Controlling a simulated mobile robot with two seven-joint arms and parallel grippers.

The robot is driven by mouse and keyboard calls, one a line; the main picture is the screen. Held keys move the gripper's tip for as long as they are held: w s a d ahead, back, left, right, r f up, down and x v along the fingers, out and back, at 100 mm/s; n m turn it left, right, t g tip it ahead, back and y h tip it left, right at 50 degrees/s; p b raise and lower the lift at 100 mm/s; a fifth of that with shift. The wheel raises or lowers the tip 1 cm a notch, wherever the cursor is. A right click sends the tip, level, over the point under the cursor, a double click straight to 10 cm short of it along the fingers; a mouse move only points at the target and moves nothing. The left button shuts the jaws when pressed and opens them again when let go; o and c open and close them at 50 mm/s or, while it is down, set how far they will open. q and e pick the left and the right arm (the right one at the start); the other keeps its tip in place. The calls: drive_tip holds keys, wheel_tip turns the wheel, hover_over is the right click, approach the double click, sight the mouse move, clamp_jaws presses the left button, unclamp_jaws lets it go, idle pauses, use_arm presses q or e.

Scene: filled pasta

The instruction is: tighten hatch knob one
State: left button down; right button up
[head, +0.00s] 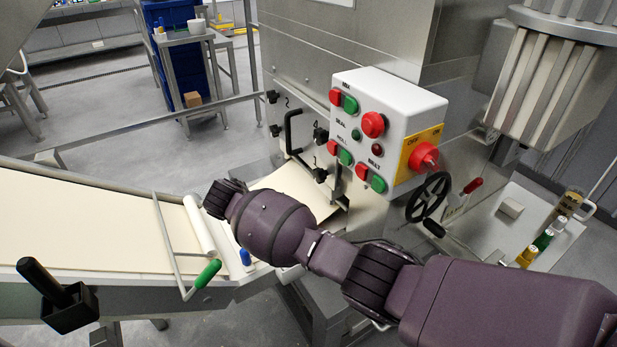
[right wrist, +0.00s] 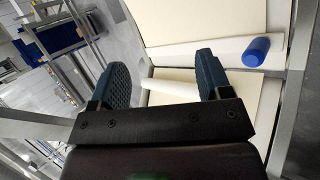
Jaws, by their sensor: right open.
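Several black hatch knobs are on the steel machine front in the head view: two at the left edge (head: 272,97) (head: 275,131) and two nearer the control box (head: 321,134) (head: 320,173). Small digits stand beside some, but I cannot tell for sure which is knob one. A black bar handle (head: 291,132) sits between them. My right arm reaches left in front of the machine, below the knobs; its fingers are hidden there. In the right wrist view my right gripper (right wrist: 163,84) is open and empty, over pale dough sheet. My left gripper is not in view.
The white control box (head: 390,100) with red and green buttons juts out right of the hatch. A black handwheel (head: 428,197) is below it. The dough conveyor (head: 80,222) with a green-handled bar (head: 207,273) lies left. A blue roller end (right wrist: 257,51) is near my right fingers.

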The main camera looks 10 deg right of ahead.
drive_tip(key=w+d+r+n+g+h+b, duration=0.1)
drive_tip(key=w+d+r+n+g+h, duration=0.15)
drive_tip(key=d+h, duration=0.45)
drive_tip(key=n+g+h, duration=0.1)
drive_tip(key=h, duration=0.3)
approach(316, 176)
drive_tip(key=b+x, duration=0.1)
drive_tip(key=x, duration=0.7)
drive_tip(key=shift+w+d+f, duration=0.1)
drive_tip(key=shift+d+f, duration=0.05)
drive_tip(key=shift+w+d+f, duration=0.2)
drive_tip(key=shift+d, duration=0.55)
drive_tip(key=c, duration=0.9)
